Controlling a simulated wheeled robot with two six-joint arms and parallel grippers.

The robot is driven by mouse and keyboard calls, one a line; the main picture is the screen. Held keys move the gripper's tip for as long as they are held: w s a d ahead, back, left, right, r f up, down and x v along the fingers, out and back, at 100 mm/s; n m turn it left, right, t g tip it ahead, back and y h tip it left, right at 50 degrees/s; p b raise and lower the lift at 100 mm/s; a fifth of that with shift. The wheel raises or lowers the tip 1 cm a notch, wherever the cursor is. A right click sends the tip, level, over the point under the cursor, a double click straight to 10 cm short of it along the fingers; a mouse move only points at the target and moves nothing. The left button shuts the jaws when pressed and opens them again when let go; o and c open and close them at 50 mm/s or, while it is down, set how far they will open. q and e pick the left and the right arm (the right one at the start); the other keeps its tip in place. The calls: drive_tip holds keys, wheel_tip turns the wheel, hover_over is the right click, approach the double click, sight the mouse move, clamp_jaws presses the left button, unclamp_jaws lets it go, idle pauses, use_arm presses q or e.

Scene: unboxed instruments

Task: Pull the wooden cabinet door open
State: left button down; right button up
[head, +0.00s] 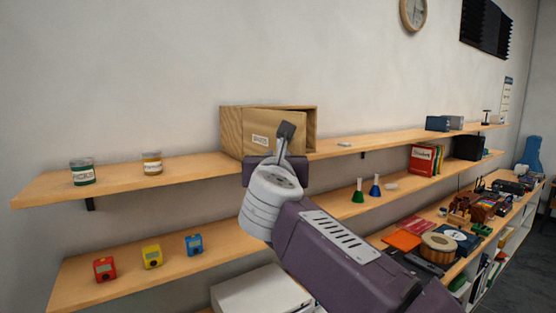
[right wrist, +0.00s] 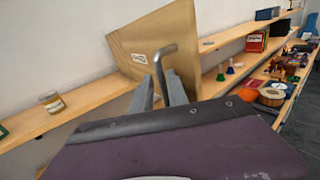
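The wooden cabinet (head: 231,132) is a box on the upper shelf in the head view. Its door (head: 286,121) faces me and carries a pale label; the door also shows in the right wrist view (right wrist: 150,30). A grey bent bar handle (right wrist: 160,68) stands out from the door. My right gripper (right wrist: 160,77) is at the door front, its fingers apart on either side of the handle. In the head view the hand and wrist hide the lower part of the door. My left gripper is not in view.
A green-labelled jar (head: 83,172) and a yellow jar (head: 152,163) stand left of the cabinet on the upper shelf (head: 205,169). A cluttered counter (head: 410,226) lies at right.

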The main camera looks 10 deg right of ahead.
drive_tip(key=b+v, duration=0.2)
drive_tip(key=v, duration=0.4)
drive_tip(key=shift+s, duration=0.4)
drive_tip(key=shift+f, duration=0.1)
